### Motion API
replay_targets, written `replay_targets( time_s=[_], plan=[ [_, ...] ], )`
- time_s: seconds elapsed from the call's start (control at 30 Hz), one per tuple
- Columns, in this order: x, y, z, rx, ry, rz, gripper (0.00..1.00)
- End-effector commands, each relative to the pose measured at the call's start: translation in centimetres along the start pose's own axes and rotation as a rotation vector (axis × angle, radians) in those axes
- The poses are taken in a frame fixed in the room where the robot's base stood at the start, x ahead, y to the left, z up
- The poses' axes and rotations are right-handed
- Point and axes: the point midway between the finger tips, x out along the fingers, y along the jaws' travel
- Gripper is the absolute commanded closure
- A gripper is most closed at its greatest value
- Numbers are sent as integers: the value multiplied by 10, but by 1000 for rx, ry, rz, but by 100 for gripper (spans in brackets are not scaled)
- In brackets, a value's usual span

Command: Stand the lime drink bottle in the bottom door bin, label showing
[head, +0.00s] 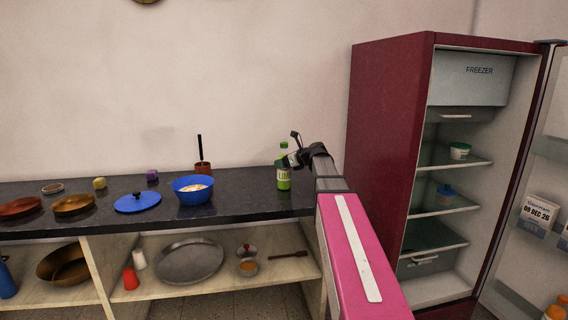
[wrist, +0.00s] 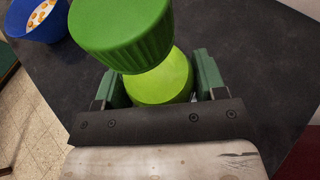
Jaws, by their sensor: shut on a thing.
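The lime drink bottle (head: 283,178) is green with a green cap and a white label band, and it stands upright at the right end of the dark counter. My gripper (head: 293,160) is shut on it near the neck. In the wrist view the bottle's green cap (wrist: 122,30) is close up, with the green finger pads of my gripper (wrist: 155,85) on either side of the bottle. The fridge door (head: 541,200) is open at the far right; its bottom bin (head: 520,306) is only partly in view, with orange-topped items at the frame edge.
The open red fridge (head: 390,150) stands right of the counter. A blue bowl (head: 194,190) with food is left of the bottle, beside a blue lid (head: 138,203). A milk carton (head: 538,212) sits in a higher door bin. Pans and cups fill the shelf below.

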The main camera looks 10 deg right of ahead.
Motion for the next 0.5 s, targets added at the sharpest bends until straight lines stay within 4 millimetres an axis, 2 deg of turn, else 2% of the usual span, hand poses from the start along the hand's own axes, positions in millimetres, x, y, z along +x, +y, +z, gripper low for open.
replay_targets(
  time_s=[0.1, 0.13, 0.2, 0.5],
  plan=[
    [1, 0, -2, 1, -1, 0, 78],
    [1, 0, -2, 0, 0, 0, 26],
    [1, 0, -2, 0, 0, 0, 10],
    [0, 0, -1, 0, 0, 0, 10]
  ],
)
